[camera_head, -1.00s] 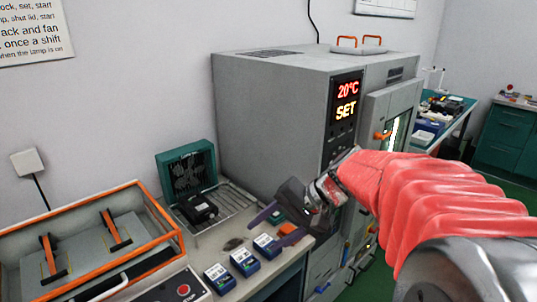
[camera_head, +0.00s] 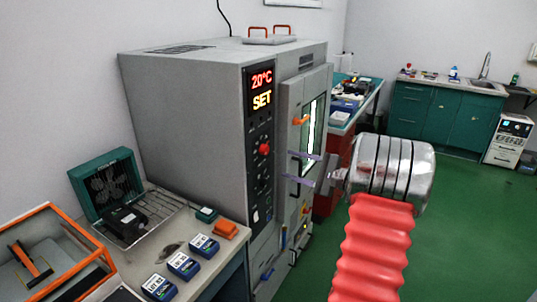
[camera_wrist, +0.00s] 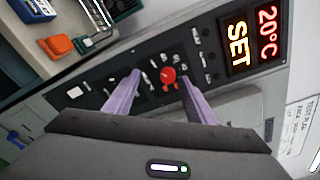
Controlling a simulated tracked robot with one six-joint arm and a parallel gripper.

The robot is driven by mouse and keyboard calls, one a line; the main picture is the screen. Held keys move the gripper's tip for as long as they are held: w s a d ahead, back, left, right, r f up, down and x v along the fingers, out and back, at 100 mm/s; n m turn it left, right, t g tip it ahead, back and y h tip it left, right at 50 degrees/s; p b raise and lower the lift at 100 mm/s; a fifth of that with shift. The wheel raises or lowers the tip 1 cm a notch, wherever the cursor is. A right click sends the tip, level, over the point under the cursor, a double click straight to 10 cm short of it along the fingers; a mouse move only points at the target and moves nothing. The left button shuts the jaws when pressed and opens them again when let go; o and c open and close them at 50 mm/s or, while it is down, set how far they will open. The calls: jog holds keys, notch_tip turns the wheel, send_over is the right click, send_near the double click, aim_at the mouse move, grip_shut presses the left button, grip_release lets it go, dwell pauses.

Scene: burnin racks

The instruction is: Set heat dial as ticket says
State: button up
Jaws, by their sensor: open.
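The oven's control panel (camera_head: 260,150) carries a round red dial (camera_head: 264,149), which I take to be the heat dial. The lit display (camera_head: 262,88) above it reads 20°C in red and SET in yellow. My gripper (camera_head: 286,166) is open in front of the panel, its two purple fingers pointing at it. In the wrist view the red dial (camera_wrist: 168,75) appears between the fingertips (camera_wrist: 160,76), nearer the right one; I see no contact. The dial's marks are too small to read. A white sheet with small print (camera_wrist: 302,122) is at the right; I cannot tell whether it is the ticket.
The bench at left holds several small blue boxes (camera_head: 184,265), an orange block (camera_head: 225,229), a black device (camera_head: 127,221) on a wire rack and a green fan unit (camera_head: 107,186). The oven door (camera_head: 303,130) with its orange handle is beside the panel. Green floor is clear at right.

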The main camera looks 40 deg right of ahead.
aim_at(266, 152)
jog(key=d, duration=0.2)
jog(key=s+d+m+h, duration=0.1)
jog(key=shift+d+f+t, duration=0.25)
jog(key=shift+f+t, duration=0.05)
jog(key=shift+t, duration=0.1)
jog(key=x, duration=1.3)
jog(key=shift+w+a, duration=0.15)
jog(key=shift+w, duration=0.2)
jog(key=c, duration=1)
jog(key=shift+a, duration=0.4)
jog(key=shift+c, duration=0.2)
jog(key=shift+d+f, duration=0.1)
jog(key=shift+d, duration=0.2)
